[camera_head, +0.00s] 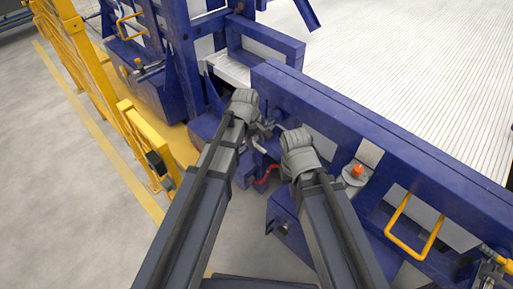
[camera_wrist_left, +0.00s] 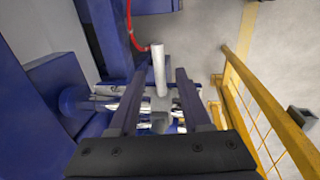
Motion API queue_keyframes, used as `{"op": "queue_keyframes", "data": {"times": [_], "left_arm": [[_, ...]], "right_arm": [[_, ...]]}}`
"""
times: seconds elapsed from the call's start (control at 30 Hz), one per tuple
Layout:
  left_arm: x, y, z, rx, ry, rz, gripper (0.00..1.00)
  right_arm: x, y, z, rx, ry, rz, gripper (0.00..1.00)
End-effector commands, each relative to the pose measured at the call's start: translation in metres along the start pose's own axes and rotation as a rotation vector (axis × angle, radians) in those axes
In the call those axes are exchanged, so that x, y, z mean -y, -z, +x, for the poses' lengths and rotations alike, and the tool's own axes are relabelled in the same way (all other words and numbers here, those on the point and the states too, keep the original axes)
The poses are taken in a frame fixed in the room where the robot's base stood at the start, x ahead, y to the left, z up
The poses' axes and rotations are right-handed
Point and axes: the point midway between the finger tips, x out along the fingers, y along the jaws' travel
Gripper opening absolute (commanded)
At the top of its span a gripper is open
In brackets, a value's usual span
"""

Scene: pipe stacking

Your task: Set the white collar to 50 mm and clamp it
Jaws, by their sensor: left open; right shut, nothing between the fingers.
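My left gripper (camera_head: 264,130) is at the blue frame, and its two fingers stand apart in the left wrist view (camera_wrist_left: 160,76). A pale upright cylinder (camera_wrist_left: 158,68) shows between the fingertips; I cannot tell whether they touch it. Below it, a whitish round part (camera_wrist_left: 160,122), perhaps the white collar, sits between the fingers in line with a shiny rod (camera_wrist_left: 104,103). The fingers partly hide the rod. No scale marks are readable. My right gripper (camera_head: 284,170) is shut and empty, just right of the left one; its wrist hides much of it.
A blue beam (camera_head: 400,140) runs to the right with an orange knob (camera_head: 357,170) and a yellow handle (camera_head: 414,226). A red hose (camera_head: 266,176) hangs near both grippers. A yellow railing (camera_head: 128,125) stands left. Grey floor (camera_head: 60,150) is open beyond it.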

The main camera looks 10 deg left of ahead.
Motion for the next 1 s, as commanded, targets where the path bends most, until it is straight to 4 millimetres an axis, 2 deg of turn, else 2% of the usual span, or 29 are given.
{"op": "queue_keyframes", "data": {"times": [0.3,0.7,1.0], "left_arm": [[-0.0001,-0.0001,0.0021,0.0,0.0,0.0,0.46],[0.0,0.0,0.0021,0.0,0.0,0.0,0.01],[0.0,0.0001,0.0022,0.0,0.0,0.0,0.0]], "right_arm": [[0.0002,0.0001,0.002,0.0,0.0,0.0,0.0],[0.0002,0.0001,0.0021,0.0,0.0,0.0,0.0],[0.0002,0.0001,0.0021,0.0,0.0,0.0,0.0]]}}
